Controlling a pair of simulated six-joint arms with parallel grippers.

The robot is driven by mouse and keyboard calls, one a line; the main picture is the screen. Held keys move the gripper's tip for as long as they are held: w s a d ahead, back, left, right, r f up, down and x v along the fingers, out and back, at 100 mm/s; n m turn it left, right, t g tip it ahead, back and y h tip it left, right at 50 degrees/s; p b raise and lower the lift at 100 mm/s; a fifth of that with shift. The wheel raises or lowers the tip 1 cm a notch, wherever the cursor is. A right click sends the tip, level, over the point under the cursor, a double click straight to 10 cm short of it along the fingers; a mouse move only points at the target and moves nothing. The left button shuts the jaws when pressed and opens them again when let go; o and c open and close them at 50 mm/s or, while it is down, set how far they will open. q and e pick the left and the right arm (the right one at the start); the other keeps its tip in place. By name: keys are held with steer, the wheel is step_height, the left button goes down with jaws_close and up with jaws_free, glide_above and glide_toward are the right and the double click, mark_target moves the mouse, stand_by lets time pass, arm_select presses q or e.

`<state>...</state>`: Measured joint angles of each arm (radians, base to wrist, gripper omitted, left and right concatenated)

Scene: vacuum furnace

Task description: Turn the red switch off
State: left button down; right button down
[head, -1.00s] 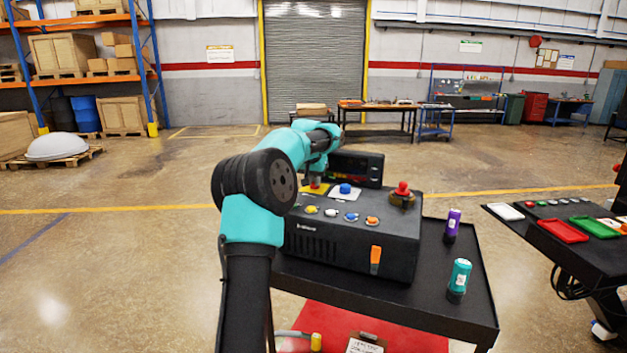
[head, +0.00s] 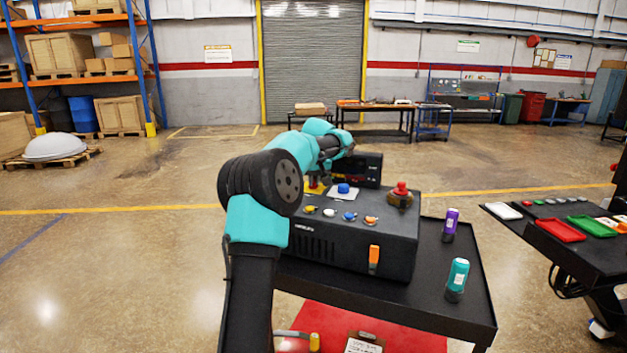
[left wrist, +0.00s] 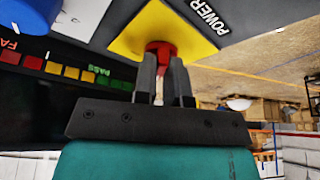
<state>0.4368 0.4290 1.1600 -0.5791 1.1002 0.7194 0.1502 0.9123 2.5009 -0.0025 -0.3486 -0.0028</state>
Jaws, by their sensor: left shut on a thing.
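The red switch (left wrist: 159,48) sits on a yellow plate (left wrist: 135,40) beside the word POWER on the black control box. My left gripper (left wrist: 162,68) is shut on the red switch, one dark finger on each side of it. In the head view the red switch (head: 314,182) shows small at the back left of the box (head: 345,250), partly hidden by my left arm. The switch's exact turn cannot be told. My right gripper is not in view.
A blue button (head: 343,188) and a red mushroom button (head: 401,188) stand on the box top. A row of small coloured knobs and an orange rocker (head: 374,257) are nearer. Purple (head: 450,224) and teal (head: 457,276) cylinders stand on the black cart (head: 425,302).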

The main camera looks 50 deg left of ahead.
arm_select(q)
steer(key=c, duration=1.2)
jaws_free()
steer(key=v, duration=1.7)
steer(key=shift+r, duration=0.25)
